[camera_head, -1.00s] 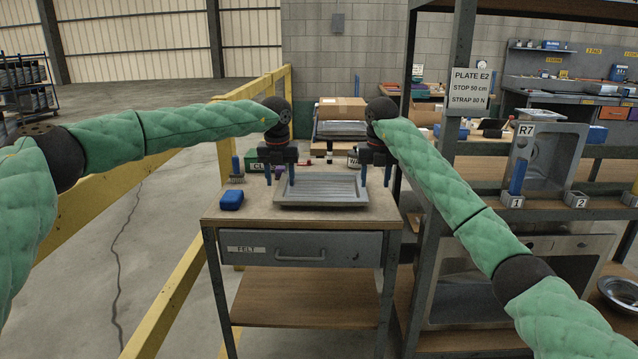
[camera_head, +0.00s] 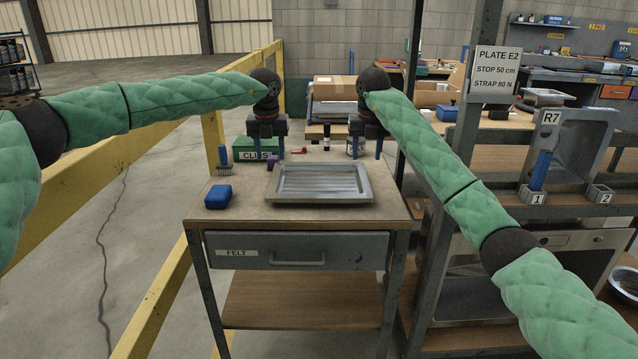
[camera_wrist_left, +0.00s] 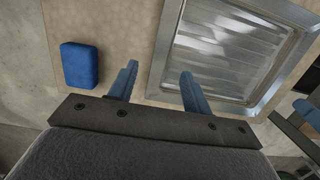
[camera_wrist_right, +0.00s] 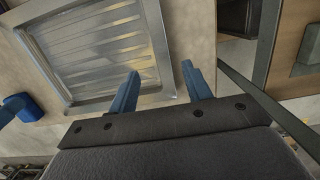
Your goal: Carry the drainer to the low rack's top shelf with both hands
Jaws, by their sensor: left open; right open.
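The drainer (camera_head: 274,192), a shallow grey metal tray with a ribbed floor, lies flat on the workbench. My left gripper (camera_head: 268,155) is open, apart from the drainer and seemingly above it. In the left wrist view its fingers (camera_wrist_left: 156,72) appear on either side of the drainer's rim (camera_wrist_left: 164,50). My right gripper (camera_head: 367,155) is open and similarly placed at the other end. In the right wrist view its fingers (camera_wrist_right: 160,70) also appear on either side of the rim (camera_wrist_right: 157,40). A dark-framed rack (camera_head: 452,190) stands at right; I cannot tell whether it is the low rack.
The wooden workbench top (camera_head: 300,213) also holds a blue block (camera_head: 218,196), a brush (camera_head: 223,160) and a green box (camera_head: 255,148). A yellow railing (camera_head: 172,165) runs along the left. The rack's post and PLATE E2 sign (camera_head: 494,74) stand close to my right arm.

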